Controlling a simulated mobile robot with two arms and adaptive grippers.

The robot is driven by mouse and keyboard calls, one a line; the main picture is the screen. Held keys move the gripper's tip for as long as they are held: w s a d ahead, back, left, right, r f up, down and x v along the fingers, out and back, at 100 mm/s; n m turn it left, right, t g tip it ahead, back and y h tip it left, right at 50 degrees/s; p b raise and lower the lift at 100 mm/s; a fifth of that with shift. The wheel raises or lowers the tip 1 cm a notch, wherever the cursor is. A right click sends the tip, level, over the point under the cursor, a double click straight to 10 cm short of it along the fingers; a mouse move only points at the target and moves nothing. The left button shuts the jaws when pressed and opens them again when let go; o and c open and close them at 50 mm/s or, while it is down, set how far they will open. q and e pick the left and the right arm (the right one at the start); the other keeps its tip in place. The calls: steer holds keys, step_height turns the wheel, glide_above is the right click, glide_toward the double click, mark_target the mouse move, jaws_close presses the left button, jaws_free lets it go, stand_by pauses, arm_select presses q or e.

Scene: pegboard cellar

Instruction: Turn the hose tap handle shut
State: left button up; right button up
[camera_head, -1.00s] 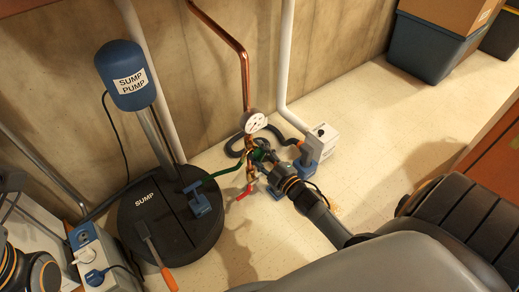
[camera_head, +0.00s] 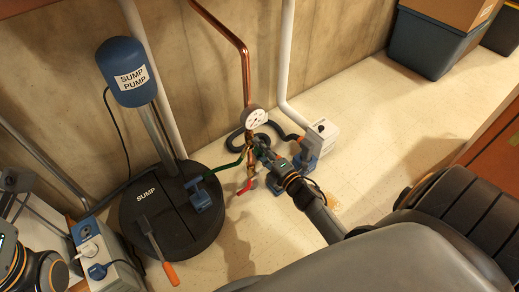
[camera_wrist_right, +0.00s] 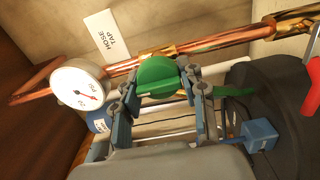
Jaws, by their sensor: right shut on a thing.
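The green hose tap handle (camera_wrist_right: 158,76) sits on the copper pipe, beside a white tag reading "HOSE TAP" (camera_wrist_right: 106,34) in the right wrist view. My right gripper (camera_wrist_right: 163,90) has a finger on each side of the handle and is shut on it. In the head view my right gripper (camera_head: 260,149) reaches the copper pipe just below the pressure gauge (camera_head: 252,119), and it mostly hides the handle. My left gripper is not in view; only part of my left arm shows at the lower left.
A red lever (camera_head: 247,187) hangs just below the tap. A black sump lid (camera_head: 165,228) with a blue fitting (camera_head: 201,196) and an orange-handled tool (camera_head: 158,250) lies left. A white box (camera_head: 322,134) stands right of the pipe.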

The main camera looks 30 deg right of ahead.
steer(key=shift+a, duration=0.1)
stand_by(0.3)
steer(key=o, duration=1.1)
steer(key=s, duration=0.8)
steer(key=s+d, duration=0.1)
steer(key=s, duration=0.3)
